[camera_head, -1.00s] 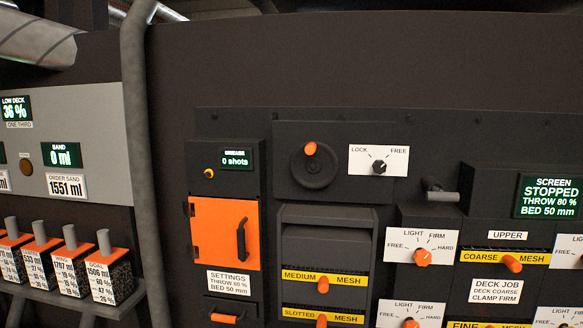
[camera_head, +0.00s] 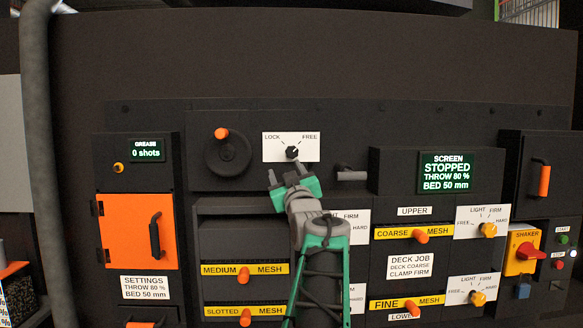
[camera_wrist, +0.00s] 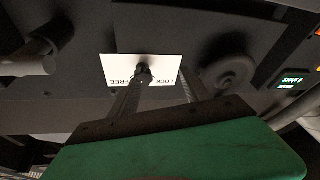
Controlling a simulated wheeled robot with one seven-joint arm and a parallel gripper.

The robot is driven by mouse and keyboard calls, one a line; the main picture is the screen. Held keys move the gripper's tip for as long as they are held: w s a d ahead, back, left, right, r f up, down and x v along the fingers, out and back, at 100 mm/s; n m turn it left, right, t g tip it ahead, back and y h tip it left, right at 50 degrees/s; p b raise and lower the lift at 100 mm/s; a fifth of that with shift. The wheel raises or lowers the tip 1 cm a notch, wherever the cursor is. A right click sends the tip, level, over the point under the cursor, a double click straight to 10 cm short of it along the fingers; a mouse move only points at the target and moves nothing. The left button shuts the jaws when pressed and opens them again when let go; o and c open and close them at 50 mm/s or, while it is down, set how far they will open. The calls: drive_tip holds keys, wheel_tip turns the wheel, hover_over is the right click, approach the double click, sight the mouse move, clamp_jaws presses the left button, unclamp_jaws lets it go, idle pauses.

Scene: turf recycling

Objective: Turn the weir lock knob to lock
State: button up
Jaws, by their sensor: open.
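The weir lock knob (camera_head: 292,152) is a small black knob on a white plate (camera_head: 270,153) marked LOCK at left and FREE at right. I cannot tell clearly which mark its pointer faces. My gripper (camera_head: 286,170) is open and empty, its two fingertips just below the plate in the head view. In the wrist view the plate (camera_wrist: 112,65) appears upside down, and the knob (camera_wrist: 144,74) shows near the tip of the left finger of my gripper (camera_wrist: 160,86). I cannot tell whether that finger touches the knob.
A black handwheel with an orange grip (camera_head: 222,133) is left of the plate. A grey handle (camera_head: 351,175) juts out at the right, close to my gripper. Clamp knobs (camera_head: 488,230) and mesh drawers (camera_head: 216,270) lie lower. The panel above is bare.

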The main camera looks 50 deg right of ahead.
sight(292, 152)
drive_tip(key=shift+h, duration=0.6)
drive_tip(key=w+d+r+p, duration=0.1)
drive_tip(key=d, duration=0.1)
drive_tip(key=d+r+p, duration=0.1)
drive_tip(key=d+r, duration=0.1)
drive_tip(key=w+d+r+p, duration=0.1)
drive_tip(key=d, duration=0.1)
drive_tip(key=shift+w+r+p, duration=0.3)
drive_tip(key=shift+r+p, duration=0.05)
drive_tip(key=shift+r, duration=0.05)
drive_tip(key=shift+w+d, duration=0.25)
drive_tip(key=shift+w, duration=0.1)
drive_tip(key=shift+c, duration=0.6)
clamp_jaws()
